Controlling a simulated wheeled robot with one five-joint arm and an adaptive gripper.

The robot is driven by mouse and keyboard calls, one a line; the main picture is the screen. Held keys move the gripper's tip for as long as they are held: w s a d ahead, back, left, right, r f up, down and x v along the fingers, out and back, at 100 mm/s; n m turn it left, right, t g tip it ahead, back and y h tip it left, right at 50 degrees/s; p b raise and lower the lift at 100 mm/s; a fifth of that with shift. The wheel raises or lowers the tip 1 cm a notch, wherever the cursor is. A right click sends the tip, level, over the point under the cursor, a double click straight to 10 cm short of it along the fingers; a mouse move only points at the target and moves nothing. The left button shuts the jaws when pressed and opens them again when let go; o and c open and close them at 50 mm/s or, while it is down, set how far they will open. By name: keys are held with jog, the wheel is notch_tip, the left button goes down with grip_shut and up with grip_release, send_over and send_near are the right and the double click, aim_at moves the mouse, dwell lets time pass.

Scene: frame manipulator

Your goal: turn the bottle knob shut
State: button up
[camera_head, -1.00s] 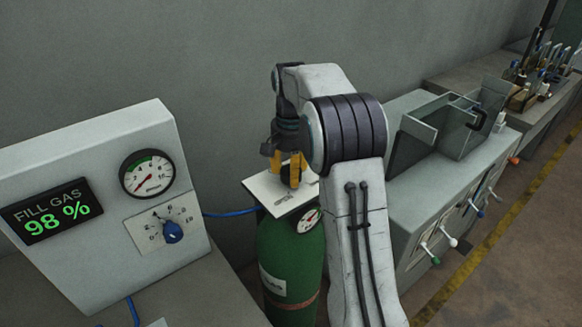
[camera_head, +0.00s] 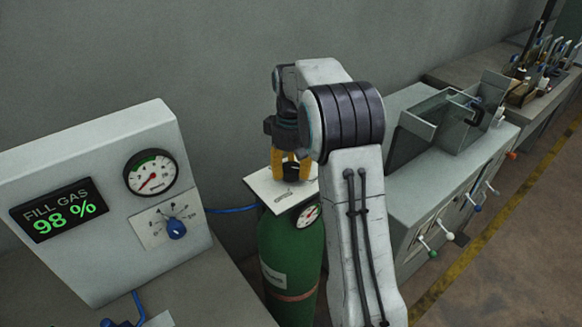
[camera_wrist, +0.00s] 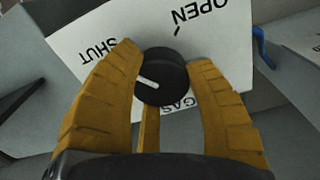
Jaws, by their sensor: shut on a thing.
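The bottle knob (camera_wrist: 165,70) is round and black with a white pointer line. It sits on a white plate (camera_wrist: 85,30) lettered OPEN and SHUT. In the wrist view the pointer line is turned to the left, roughly toward the SHUT side. My gripper (camera_head: 291,176) comes down from above and its yellow fingers are shut on the knob, one on each side in the wrist view (camera_wrist: 164,62). The green gas bottle (camera_head: 290,245) stands under the plate, partly behind my arm. A small gauge (camera_head: 308,215) is at its top.
A grey panel (camera_head: 75,140) at the left has a display (camera_head: 58,210) reading FILL GAS 98 %, a round gauge (camera_head: 151,174) and a blue knob (camera_head: 176,229). A blue hose (camera_head: 232,211) runs toward the bottle. A grey bench with levers (camera_head: 440,215) stands at the right.

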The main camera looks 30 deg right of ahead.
aim_at(291, 167)
jog(key=shift+s+f+n, duration=0.1)
jog(key=shift+f+n, duration=0.05)
jog(key=shift+n, duration=0.45)
jog(key=o, duration=1.2)
notch_tip(291, 167, up, 12)
jog(key=shift+r, duration=0.1)
dwell(0.3)
